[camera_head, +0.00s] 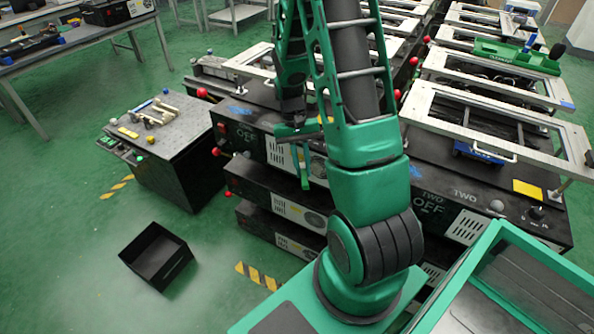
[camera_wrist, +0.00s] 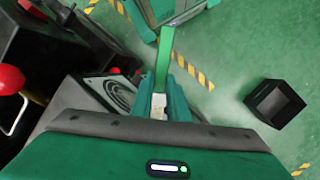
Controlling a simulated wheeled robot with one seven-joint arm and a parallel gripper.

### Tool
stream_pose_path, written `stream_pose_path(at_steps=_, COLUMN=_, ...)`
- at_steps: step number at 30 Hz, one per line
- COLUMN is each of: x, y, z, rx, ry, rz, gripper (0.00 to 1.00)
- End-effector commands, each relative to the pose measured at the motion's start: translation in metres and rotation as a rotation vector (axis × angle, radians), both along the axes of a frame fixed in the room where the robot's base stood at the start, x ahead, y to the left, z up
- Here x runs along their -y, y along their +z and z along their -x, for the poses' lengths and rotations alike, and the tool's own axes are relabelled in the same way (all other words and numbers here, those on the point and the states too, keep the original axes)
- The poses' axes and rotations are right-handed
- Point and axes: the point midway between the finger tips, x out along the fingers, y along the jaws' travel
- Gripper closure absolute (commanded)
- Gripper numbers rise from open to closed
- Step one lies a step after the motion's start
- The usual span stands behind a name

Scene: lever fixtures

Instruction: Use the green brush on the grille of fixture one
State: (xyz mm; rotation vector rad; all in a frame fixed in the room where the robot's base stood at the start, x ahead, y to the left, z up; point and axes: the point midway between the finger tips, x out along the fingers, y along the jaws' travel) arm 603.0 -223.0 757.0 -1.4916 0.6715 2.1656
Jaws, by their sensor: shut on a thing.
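My gripper (camera_wrist: 172,98) is shut on the green brush (camera_wrist: 164,58) in the wrist view. The brush's green length extends from between the fingers towards the top of the picture, with a pale part at the fingers. A light panel with a round grille (camera_wrist: 114,95) lies just left of the fingers; I cannot tell whether the brush touches it. In the head view my gripper (camera_head: 297,132) is in front of the left fixture (camera_head: 236,133), marked OFF, beside its slotted vent panel (camera_head: 279,154).
A black open box (camera_head: 156,256) stands on the floor, also in the wrist view (camera_wrist: 275,103). A dark cabinet (camera_head: 165,145) with small tools on top stands left. Fixture two (camera_head: 455,195) is right of my arm. Red knobs stick out from the left fixture.

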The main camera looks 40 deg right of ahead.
Motion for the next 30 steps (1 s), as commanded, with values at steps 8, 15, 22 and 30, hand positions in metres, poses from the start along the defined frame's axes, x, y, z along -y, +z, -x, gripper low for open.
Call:
stream_pose_path(at_steps=8, x=0.009, y=0.001, z=0.021, rx=0.001, ry=-0.007, rz=0.005, gripper=1.00)
stream_pose_path(at_steps=15, x=0.011, y=0.000, z=0.029, rx=0.000, ry=-0.006, rz=0.004, gripper=1.00)
stream_pose_path(at_steps=22, x=0.015, y=0.000, z=0.042, rx=0.000, ry=-0.006, rz=0.004, gripper=1.00)
stream_pose_path(at_steps=30, x=0.020, y=0.000, z=0.059, rx=0.001, ry=-0.004, rz=0.004, gripper=1.00)
